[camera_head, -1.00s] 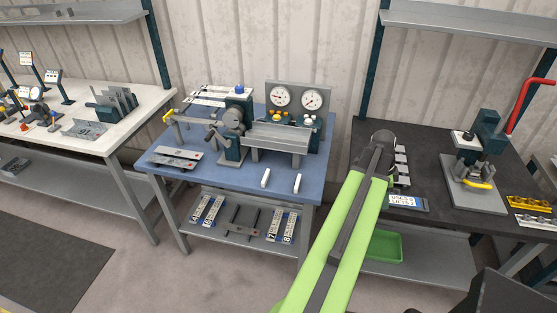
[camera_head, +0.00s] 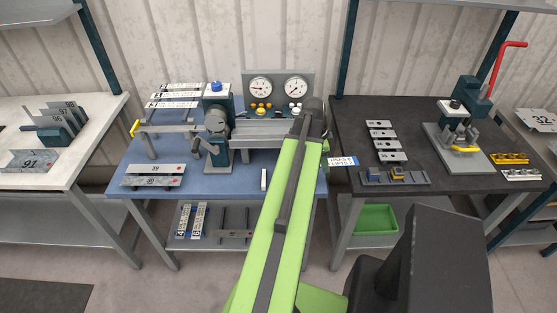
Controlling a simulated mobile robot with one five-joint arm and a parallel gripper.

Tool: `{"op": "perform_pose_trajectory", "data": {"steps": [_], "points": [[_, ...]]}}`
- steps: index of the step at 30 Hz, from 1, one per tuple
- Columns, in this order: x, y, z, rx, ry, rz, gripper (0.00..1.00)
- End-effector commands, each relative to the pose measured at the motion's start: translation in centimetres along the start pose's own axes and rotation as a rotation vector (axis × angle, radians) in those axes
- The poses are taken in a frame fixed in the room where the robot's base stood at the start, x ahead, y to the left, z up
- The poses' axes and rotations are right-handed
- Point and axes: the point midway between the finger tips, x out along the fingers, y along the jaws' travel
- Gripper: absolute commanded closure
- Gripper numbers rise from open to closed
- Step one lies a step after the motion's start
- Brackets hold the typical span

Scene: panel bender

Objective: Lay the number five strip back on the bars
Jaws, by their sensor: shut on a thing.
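My gripper (camera_head: 316,118) is at the dark far end of my green arm, over the gap between the blue and black benches; its jaws are mostly hidden. The strip's lettering is too small to read surely. On the shelf below the blue bench, strips marked 4 (camera_head: 182,222) and 6 (camera_head: 198,221) lie beside two dark bars (camera_head: 236,222). More shelf strips are hidden behind my arm. Other white strips (camera_head: 175,97) lie on a rack at the bench's back left.
The blue bench (camera_head: 205,183) bears the bender, gauges (camera_head: 279,87), grey strips (camera_head: 152,175) and a white block (camera_head: 264,180). The black bench (camera_head: 350,125) bears a blue fixture (camera_head: 410,178), grey blocks and a red-handled press (camera_head: 466,130). A green bin (camera_head: 375,219) sits below.

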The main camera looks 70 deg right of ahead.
Motion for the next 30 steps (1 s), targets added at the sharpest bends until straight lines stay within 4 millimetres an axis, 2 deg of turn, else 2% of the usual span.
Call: {"op": "perform_pose_trajectory", "data": {"steps": [2,5,12,15,18,23,30], "points": [[0.0,-0.1,0.3,0.004,0.0,-0.001,1.0],[-0.1,-0.7,2.4,0.013,0.001,-0.009,1.0],[-1.1,-2.5,11.4,0.06,0.003,-0.046,1.0],[-1.6,-2.8,13.9,0.078,0.002,-0.056,1.0],[-1.8,-2.9,14.9,0.087,0.002,-0.06,1.0],[-1.4,-2.9,15.0,0.089,0.001,-0.06,1.0],[1.7,-2.9,15.8,0.089,0.001,-0.06,1.0]]}}
